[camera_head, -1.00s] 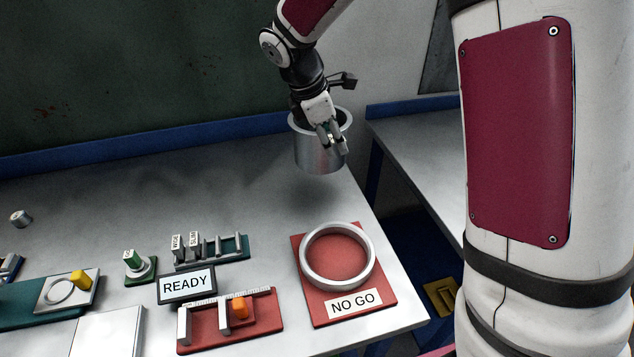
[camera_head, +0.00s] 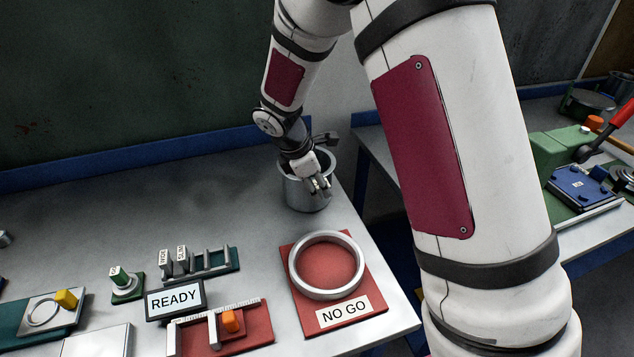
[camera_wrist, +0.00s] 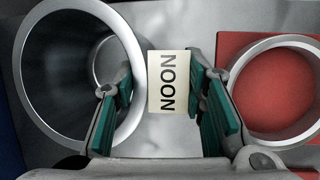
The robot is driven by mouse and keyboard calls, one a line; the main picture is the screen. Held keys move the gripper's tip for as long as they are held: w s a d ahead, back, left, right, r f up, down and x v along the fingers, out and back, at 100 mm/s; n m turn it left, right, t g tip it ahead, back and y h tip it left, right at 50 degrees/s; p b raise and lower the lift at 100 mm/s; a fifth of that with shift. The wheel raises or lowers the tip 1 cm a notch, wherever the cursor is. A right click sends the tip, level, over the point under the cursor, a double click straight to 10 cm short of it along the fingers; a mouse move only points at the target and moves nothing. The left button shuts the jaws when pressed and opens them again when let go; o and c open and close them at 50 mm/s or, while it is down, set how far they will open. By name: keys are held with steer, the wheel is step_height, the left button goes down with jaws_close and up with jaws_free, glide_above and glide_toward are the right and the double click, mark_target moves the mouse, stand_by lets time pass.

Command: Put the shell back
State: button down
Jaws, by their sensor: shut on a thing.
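The shell looks to be the grey metal open-topped cylinder (camera_head: 304,195) near the back right of the table. My gripper (camera_head: 318,187) is at its rim on the near right side and is shut on its wall. The shell looks upright; I cannot tell whether its base touches the table. In the wrist view the shell's rim (camera_wrist: 138,60) runs between the green-padded fingers (camera_wrist: 160,105), one inside and one outside.
A metal ring (camera_head: 297,279) lies on a red NO GO plate (camera_head: 376,290) in front of the shell. A READY sign (camera_head: 175,299), a green rack (camera_head: 232,266) and a red gauge board (camera_head: 258,335) are at front left. Bare table lies left of the shell.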

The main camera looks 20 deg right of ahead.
steer(key=shift+f, duration=0.1)
steer(key=c, duration=1)
jaws_free()
steer(key=s+a+r+m, duration=0.1)
steer(key=s+r+m, duration=0.15)
steer(key=r, duration=0.55)
steer(key=s+a+r+m, duration=0.1)
steer(key=s+r, duration=0.3)
steer(key=r, duration=0.4)
steer(key=s+d+r+m+t+y, duration=0.1)
steer(key=s+r+m+y, duration=0.1)
steer(key=s+m, duration=0.5)
steer(key=s+d+r+m+t+y, duration=0.1)
steer(key=s+r+m, duration=0.3)
steer(key=s, duration=1)
steer(key=m+t+y, duration=0.1)
steer(key=m, duration=0.2)
steer(key=shift+s+t+b, duration=0.25)
steer(key=shift+t+b, duration=0.05)
steer(key=shift+b, duration=0.1)
